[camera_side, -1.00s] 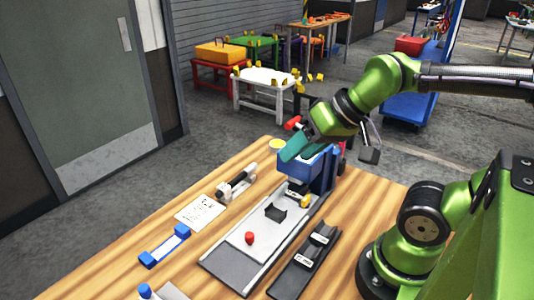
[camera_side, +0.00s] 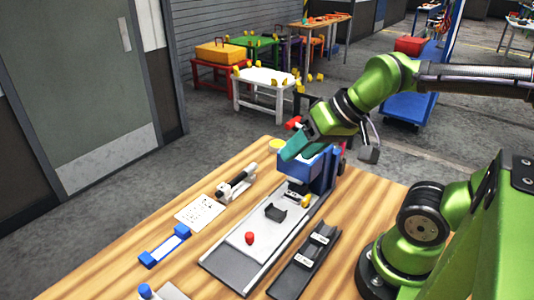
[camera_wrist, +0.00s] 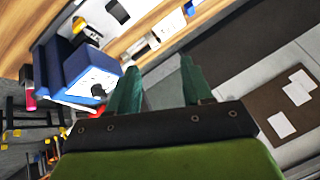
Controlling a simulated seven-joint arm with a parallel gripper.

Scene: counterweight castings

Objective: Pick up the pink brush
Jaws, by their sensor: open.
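I cannot make out a pink brush for certain in either view. A small pink-red patch (camera_wrist: 28,101) shows at the left of the wrist view, beside the blue machine; what it is I cannot tell. My gripper (camera_side: 289,154) is above or beside the blue machine (camera_side: 308,167) at the far end of the table in the side view; their exact gap is unclear. In the wrist view the teal fingers of my gripper (camera_wrist: 158,80) are spread apart with nothing between them. The blue machine also shows there (camera_wrist: 88,68).
The wooden table (camera_side: 130,265) holds a grey track (camera_side: 240,262) with a red piece (camera_side: 249,238), a black rail (camera_side: 303,262), a printed sheet (camera_side: 196,214), a black-and-white tool (camera_side: 236,184) and a blue-ended holder (camera_side: 165,246). A yellow-topped round item (camera_side: 276,145) stands near the far edge.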

